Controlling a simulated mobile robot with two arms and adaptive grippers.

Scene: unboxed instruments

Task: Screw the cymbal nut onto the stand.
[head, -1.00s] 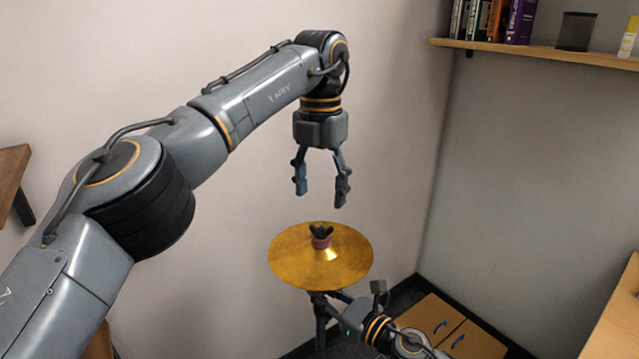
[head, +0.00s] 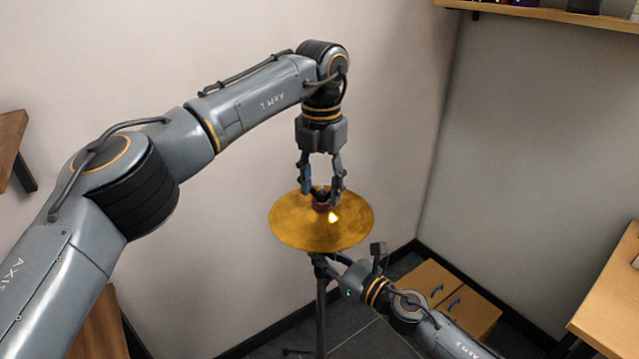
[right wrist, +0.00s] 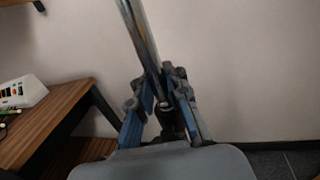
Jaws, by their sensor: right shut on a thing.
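The gold cymbal (head: 295,232) lies roughly level on top of the dark stand (head: 320,310). The cymbal nut (head: 322,195), dark and winged, is at the cymbal's centre above a reddish piece (head: 321,207). My left gripper (head: 321,203) points down, its fingers on either side of the nut, with a gap still showing between them. The fingers partly cover the nut, so its seating on the rod is hard to see. My right gripper (right wrist: 165,105) is shut on the stand's metal pole (right wrist: 143,40) below the cymbal.
A wooden cabinet with blue handles (head: 437,283) stands on the floor behind the right arm. A wooden desk (head: 610,305) is at the right edge and a shelf (head: 560,14) is at upper right. Walls close in behind the stand.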

